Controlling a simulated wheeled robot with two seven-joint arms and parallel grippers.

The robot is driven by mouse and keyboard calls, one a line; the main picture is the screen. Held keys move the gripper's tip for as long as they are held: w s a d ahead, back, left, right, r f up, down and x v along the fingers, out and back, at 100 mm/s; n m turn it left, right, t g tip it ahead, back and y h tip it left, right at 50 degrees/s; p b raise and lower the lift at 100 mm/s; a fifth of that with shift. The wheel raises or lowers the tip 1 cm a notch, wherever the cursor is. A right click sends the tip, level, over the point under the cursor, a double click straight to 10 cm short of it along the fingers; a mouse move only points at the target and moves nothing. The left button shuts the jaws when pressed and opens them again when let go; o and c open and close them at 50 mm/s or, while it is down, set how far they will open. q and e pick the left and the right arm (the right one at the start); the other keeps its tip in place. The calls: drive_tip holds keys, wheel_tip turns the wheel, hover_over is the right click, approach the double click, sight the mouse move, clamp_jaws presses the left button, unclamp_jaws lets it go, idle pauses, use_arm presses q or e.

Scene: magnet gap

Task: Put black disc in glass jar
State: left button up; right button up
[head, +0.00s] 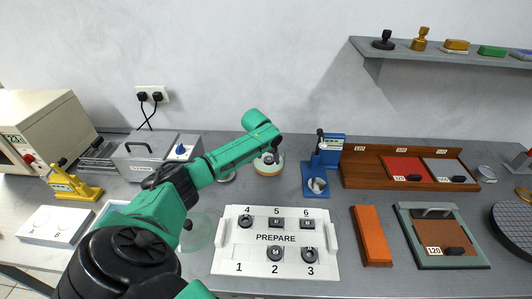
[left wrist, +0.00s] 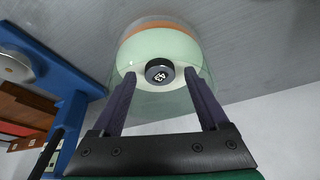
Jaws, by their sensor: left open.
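The glass jar (head: 268,166) stands behind the white PREPARE board, with a pale green inside and an orange-tan band. It also shows in the left wrist view (left wrist: 190,104). A small black disc (left wrist: 160,70) with a white mark on its face lies against the pale green, within the jar's outline. My left gripper (left wrist: 160,75) is open, its two dark fingertips on either side of the disc with a small gap at each side. In the head view the left gripper (head: 270,152) is over the jar and partly hides it. My right gripper is not in view.
The PREPARE board (head: 255,263) holds several dark pieces; slot 1 is empty. A blue stand (head: 317,180) is close right of the jar. A clear glass dish (head: 199,232) sits left of the board. An orange block (head: 371,235) and wooden tray (head: 357,172) lie to the right.

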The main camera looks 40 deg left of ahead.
use_arm(q)
drive_tip(key=b+v, duration=0.1)
drive_tip(key=v, duration=1.1)
drive_tip(key=shift+f, duration=0.1)
